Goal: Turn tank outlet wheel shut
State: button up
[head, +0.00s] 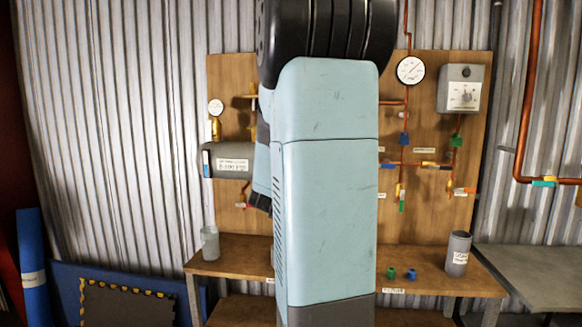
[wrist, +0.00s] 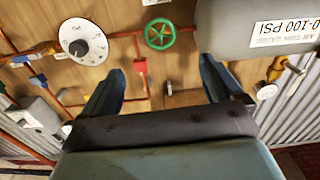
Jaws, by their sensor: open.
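A green spoked handwheel (wrist: 160,33) shows in the wrist view, on the wooden board beside the grey tank (wrist: 255,30). My gripper (wrist: 161,66) is open, its two dark blue fingers wide apart with nothing between them. In the picture the wheel lies just beyond the fingertips, roughly centred between them and apart from both. In the head view the tank (head: 228,160) is at the left of the board, its right part behind my arm. I cannot make out the wheel there; my arm covers the middle of the board.
In the wrist view a white dial (wrist: 83,40) is left of the wheel, and red pipes run across the board (wrist: 185,80). In the head view a grey cup (head: 210,243) and a grey container (head: 458,253) stand on the wooden shelf (head: 235,262), with small blue and green pieces.

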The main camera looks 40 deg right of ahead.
jog(key=shift+d, duration=0.1)
jog(key=x, duration=1.3)
jog(key=shift+w, duration=0.3)
jog(key=shift+d, duration=0.1)
jog(key=c, duration=1)
